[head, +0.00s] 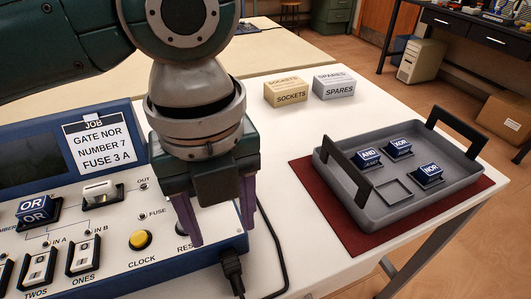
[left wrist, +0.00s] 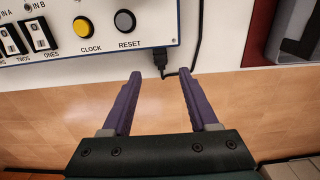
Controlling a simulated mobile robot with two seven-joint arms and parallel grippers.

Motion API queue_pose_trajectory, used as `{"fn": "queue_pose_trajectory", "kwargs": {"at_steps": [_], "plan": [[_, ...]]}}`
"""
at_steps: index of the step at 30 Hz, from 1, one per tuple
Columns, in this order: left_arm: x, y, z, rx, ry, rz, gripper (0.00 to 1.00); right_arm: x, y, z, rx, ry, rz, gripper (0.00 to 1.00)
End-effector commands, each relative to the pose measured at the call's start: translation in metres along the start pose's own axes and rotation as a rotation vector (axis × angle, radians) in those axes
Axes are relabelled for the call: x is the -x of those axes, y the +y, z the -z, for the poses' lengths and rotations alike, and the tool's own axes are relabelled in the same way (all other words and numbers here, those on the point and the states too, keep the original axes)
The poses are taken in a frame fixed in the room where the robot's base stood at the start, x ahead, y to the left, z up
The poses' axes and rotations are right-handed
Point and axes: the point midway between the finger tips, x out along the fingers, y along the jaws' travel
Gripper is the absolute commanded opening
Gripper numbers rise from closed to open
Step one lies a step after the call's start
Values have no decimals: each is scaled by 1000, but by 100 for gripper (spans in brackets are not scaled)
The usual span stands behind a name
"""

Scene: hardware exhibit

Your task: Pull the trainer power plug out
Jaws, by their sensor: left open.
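The trainer (head: 150,245) is a blue and white panel box at the left of the head view. Its black power plug (head: 232,270) sits at the box's right front edge, with a black cable running from it. The plug also shows in the left wrist view (left wrist: 160,57), seated against the box edge. My left gripper (head: 217,232) has two purple fingers, spread apart and empty. In the left wrist view its fingertips (left wrist: 160,73) lie either side of the plug's line, just short of it. The height gap is hard to tell. My right gripper is not in view.
A grey tray (head: 345,188) with AND, XOR and NOR blocks stands on a dark red mat (head: 331,217) at the right. SOCKETS (head: 290,93) and SPARES (head: 335,88) boxes stand behind. The black cable (head: 281,250) loops over the white table right of the trainer.

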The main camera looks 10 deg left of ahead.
Motion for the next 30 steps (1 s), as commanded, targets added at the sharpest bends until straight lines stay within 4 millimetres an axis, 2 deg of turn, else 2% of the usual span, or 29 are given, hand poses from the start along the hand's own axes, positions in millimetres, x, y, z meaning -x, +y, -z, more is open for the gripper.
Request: {"fn": "queue_pose_trajectory", "kwargs": {"at_steps": [6,12,17,25,30], "plan": [[-45,1,2,1,3,-3,60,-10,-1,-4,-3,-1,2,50],[-75,0,2,1,1,0,60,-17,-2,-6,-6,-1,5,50],[-85,0,1,1,0,1,60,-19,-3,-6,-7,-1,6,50],[-85,0,1,1,0,2,59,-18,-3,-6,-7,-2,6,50],[-85,0,1,1,0,2,40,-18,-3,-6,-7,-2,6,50]]}}
